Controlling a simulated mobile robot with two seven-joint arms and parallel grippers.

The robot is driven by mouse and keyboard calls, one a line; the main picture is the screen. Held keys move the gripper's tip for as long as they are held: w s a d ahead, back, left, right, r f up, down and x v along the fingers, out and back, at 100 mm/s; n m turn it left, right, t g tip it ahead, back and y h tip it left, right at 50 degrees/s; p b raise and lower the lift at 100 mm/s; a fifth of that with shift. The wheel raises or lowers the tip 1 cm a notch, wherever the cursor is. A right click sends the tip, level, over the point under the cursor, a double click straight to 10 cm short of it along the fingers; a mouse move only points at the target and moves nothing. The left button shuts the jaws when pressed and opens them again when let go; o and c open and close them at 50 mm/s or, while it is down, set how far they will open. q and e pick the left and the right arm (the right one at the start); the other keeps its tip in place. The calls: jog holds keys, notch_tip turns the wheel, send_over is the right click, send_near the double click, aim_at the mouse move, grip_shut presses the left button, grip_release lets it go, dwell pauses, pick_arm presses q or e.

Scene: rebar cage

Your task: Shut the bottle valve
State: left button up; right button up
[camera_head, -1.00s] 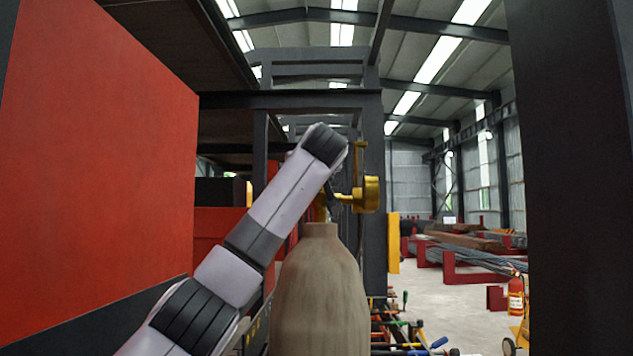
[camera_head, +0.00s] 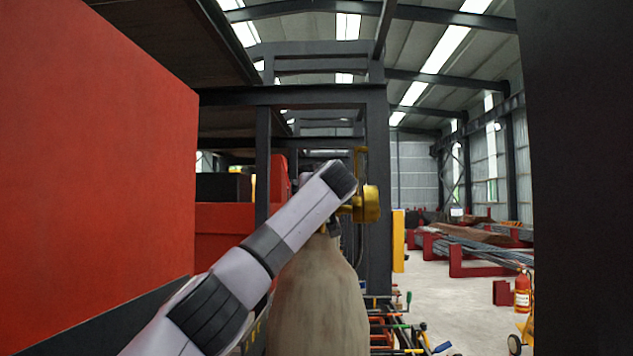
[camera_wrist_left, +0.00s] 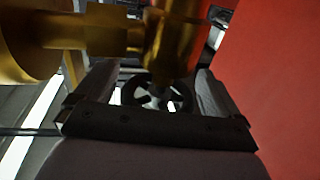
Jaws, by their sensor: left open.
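The bottle (camera_head: 318,305) is a tall tan-grey cylinder standing upright at the lower middle of the head view. A brass fitting with a round gauge-like end (camera_head: 371,204) sticks out to the right at its top; its brass body (camera_wrist_left: 180,40) fills the top of the left wrist view. A black spoked handwheel (camera_wrist_left: 158,92) shows between the fingers of my left gripper (camera_wrist_left: 153,88), which is open. I cannot tell whether the fingers touch the wheel. In the head view my left wrist hides the wheel and most of the gripper.
A large red panel (camera_head: 95,150) stands close on the left. Dark steel posts (camera_head: 378,190) rise behind the bottle. Tools (camera_head: 405,325) lie low to its right. A red fire extinguisher (camera_head: 522,292) stands on open floor at right.

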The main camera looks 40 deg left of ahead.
pick_arm(q)
jog(key=shift+w+a, duration=0.1)
jog(key=shift+a, duration=0.05)
jog(key=shift+c, duration=0.3)
jog(key=c, duration=1)
jog(key=shift+f+m+t+h, duration=0.15)
jog(key=shift+m+t+h, duration=0.25)
jog(key=shift+t, duration=0.1)
